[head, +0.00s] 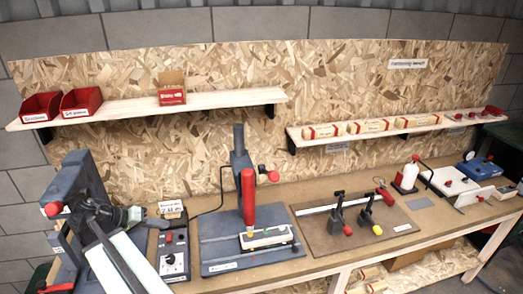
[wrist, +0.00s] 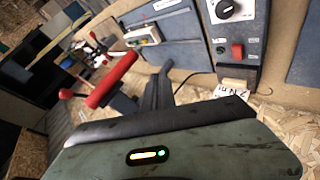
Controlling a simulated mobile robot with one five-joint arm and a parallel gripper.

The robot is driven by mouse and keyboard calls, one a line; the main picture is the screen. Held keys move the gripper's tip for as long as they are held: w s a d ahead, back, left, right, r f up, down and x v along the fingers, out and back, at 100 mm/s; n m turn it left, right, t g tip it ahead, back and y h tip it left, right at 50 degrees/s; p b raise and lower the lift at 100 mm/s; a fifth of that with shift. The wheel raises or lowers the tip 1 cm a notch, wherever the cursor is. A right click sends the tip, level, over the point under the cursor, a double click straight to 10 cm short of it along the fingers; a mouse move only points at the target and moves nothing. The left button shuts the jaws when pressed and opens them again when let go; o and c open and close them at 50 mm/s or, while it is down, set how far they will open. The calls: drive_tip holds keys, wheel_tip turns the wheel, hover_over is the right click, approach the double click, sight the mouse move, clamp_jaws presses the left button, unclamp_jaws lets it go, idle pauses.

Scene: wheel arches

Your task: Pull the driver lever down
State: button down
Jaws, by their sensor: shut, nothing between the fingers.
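The driver stand (head: 238,160) rises from a grey base plate, with a red driver body (head: 248,198) hanging on it. Its lever ends in a red knob (head: 272,176) to the right of the column, raised near the column's upper part. In the wrist view the red driver body (wrist: 112,80) and the lever's red knob (wrist: 66,93) show at the left. My gripper (head: 135,214) is shut and empty, left of the driver and apart from it, above the small control box. Its fingertips are hard to make out; the wrist view shows mostly its greenish housing.
A control box (head: 173,252) with a dial and red button stands between my gripper and the driver. A white fixture (head: 266,238) lies on the base plate. Two clamps stand on a brown board (head: 330,235) to the right. A shelf (head: 200,103) with red bins hangs above.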

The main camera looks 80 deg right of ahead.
drive_tip(key=s+d+r+m+g+p, duration=0.2)
drive_tip(key=s+d+r+m+g, duration=0.2)
drive_tip(key=s+d+r, duration=0.3)
drive_tip(key=s+d+r+m+g+p, duration=0.3)
drive_tip(key=s+d+r+m+g, duration=0.2)
drive_tip(key=s+r, duration=0.8)
drive_tip(key=s+d+m, duration=0.1)
drive_tip(key=d+m, duration=0.1)
drive_tip(key=shift+s+r+m+y, duration=0.2)
drive_tip(key=shift+s+m+y, duration=0.1)
drive_tip(key=shift+y, duration=0.1)
drive_tip(key=s+d+f+b, duration=0.2)
drive_tip(key=s+f+b, duration=0.2)
drive_tip(key=s, duration=0.6)
drive_tip(key=shift+s+d+f, duration=0.15)
drive_tip(key=shift+d+f, duration=0.1)
drive_tip(key=shift+d, duration=0.1)
